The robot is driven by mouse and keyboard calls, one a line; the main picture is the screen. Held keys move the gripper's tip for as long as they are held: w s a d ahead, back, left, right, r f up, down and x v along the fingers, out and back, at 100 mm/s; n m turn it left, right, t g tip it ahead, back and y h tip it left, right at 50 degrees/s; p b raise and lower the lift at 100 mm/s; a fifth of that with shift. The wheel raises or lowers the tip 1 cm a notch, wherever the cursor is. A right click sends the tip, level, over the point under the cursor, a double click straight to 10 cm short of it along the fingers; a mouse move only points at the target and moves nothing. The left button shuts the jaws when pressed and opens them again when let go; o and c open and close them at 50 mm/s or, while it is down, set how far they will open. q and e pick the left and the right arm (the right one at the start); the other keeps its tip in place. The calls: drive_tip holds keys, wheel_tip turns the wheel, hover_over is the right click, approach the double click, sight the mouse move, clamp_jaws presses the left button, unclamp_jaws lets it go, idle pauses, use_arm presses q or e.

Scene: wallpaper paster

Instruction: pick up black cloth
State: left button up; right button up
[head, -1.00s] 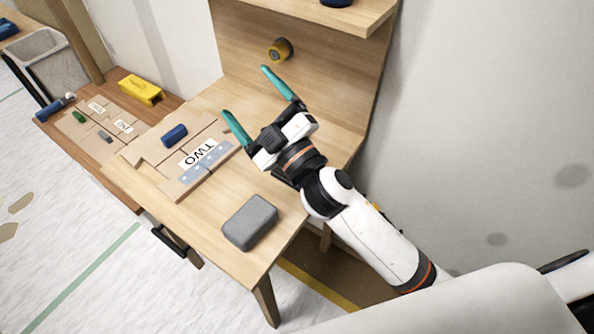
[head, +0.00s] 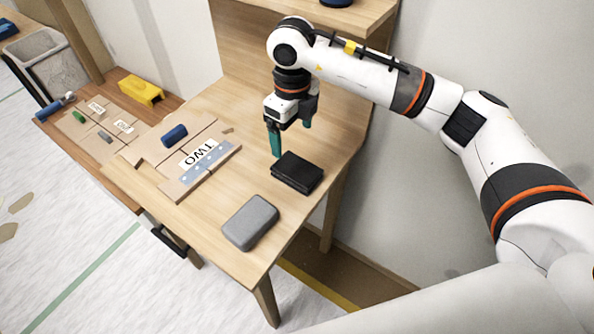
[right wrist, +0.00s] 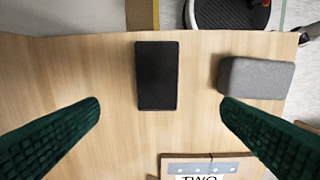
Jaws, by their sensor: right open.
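The black cloth (head: 297,173) is a dark, flat, folded rectangle lying on the wooden desk near its right edge. It also shows in the right wrist view (right wrist: 157,76), upright in the picture, ahead of the fingers and apart from them. My right gripper (head: 291,141) points down with teal fingers, just behind the cloth in the head view. In the right wrist view its fingers (right wrist: 158,118) are wide apart with bare desk between them. My left gripper is out of view.
A grey box (head: 250,222) lies near the cloth at the desk's front corner. A cardboard piece labelled TWO (head: 200,160) with a blue object (head: 174,134) on it lies to the left. The desk's upper shelf (head: 330,12) stands behind. Bare desk surrounds the cloth.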

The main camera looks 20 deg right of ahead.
sight(293, 165)
wheel_tip(293, 165, down, 12)
drive_tip(key=shift+w+d+r+p, duration=0.1)
drive_tip(key=shift+w+r+p, duration=0.05)
drive_tip(key=shift+p, duration=0.6)
drive_tip(key=shift+c, duration=0.4)
drive_tip(key=c, duration=1)
wheel_tip(293, 165, up, 10)
drive_tip(key=shift+r+b, duration=0.1)
drive_tip(key=shift+b, duration=0.3)
